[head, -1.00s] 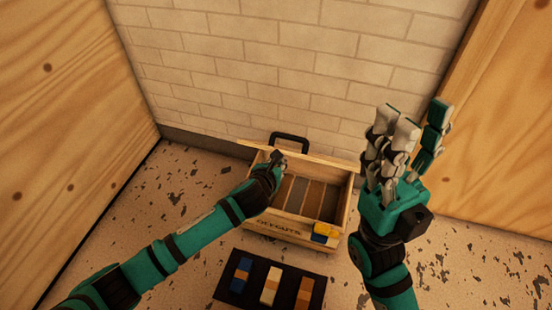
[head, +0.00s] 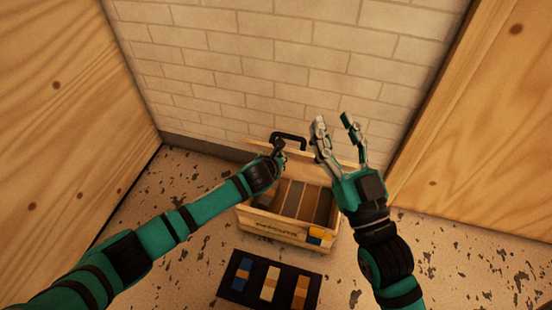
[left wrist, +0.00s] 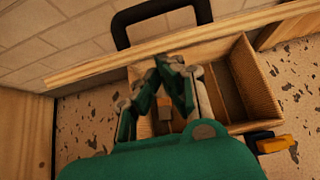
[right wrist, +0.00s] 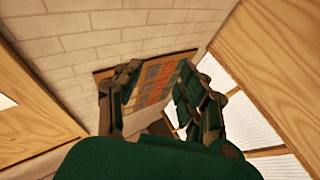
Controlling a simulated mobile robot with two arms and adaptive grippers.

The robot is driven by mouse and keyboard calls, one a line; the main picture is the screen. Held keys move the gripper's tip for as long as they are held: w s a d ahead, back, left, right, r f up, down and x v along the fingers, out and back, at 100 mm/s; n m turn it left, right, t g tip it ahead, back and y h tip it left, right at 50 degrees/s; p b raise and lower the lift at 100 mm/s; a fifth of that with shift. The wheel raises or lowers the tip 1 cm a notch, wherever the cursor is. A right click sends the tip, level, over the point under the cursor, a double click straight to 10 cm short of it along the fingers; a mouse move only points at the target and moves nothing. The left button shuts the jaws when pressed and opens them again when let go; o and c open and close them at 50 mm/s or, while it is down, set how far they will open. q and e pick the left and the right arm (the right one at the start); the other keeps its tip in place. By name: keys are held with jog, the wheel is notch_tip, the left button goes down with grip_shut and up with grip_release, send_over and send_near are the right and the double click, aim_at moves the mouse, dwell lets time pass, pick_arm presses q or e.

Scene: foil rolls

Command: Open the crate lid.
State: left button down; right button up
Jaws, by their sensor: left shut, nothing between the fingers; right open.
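The wooden crate (head: 270,226) stands on the floor against the brick wall, its divided inside showing. Its lid (head: 322,155) is raised at the back edge, seen nearly edge-on, with a black handle (head: 289,136) on its far side. The lid also shows in the left wrist view (left wrist: 90,72). My left gripper (head: 279,145) is shut and empty at the left of the lid, close to the handle; whether it touches the lid is unclear. My right gripper (head: 333,118) is open and empty, raised above the right part of the crate and hiding some of the lid.
A black mat (head: 284,301) with three coloured blocks lies in front of the crate. A yellow and blue piece (head: 320,236) is at the crate's front right corner. Wooden walls stand left (head: 50,120) and right (head: 490,130). Speckled floor is free on both sides.

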pick_arm(q)
jog(key=w+r+p, duration=0.1)
jog(key=w+d+r+p, duration=0.1)
jog(key=shift+w+d+r, duration=0.1)
jog(key=shift+w+r, duration=0.1)
jog(key=shift+w, duration=0.15)
jog(key=shift+w+d+r, duration=0.2)
jog(key=shift+w+r, duration=0.05)
jog(key=shift+w, duration=0.15)
jog(key=shift+w+d+r+g+p, duration=0.2)
jog(key=shift+w+r+g+p, duration=0.1)
jog(key=shift+w, duration=0.15)
jog(key=shift+w+d+r, duration=0.2)
jog(key=shift+w+r, duration=0.05)
jog(key=shift+w, duration=0.2)
jog(key=shift+w+d+r, duration=0.15)
jog(key=shift+w+r, duration=0.05)
jog(key=shift+w, duration=0.25)
pick_arm(e)
notch_tip(320, 180, down, 12)
jog(key=d+g+h, duration=0.2)
jog(key=g+h, duration=0.1)
jog(key=g, duration=0.4)
jog(key=shift+g, duration=0.3)
jog(key=shift+a, duration=0.1)
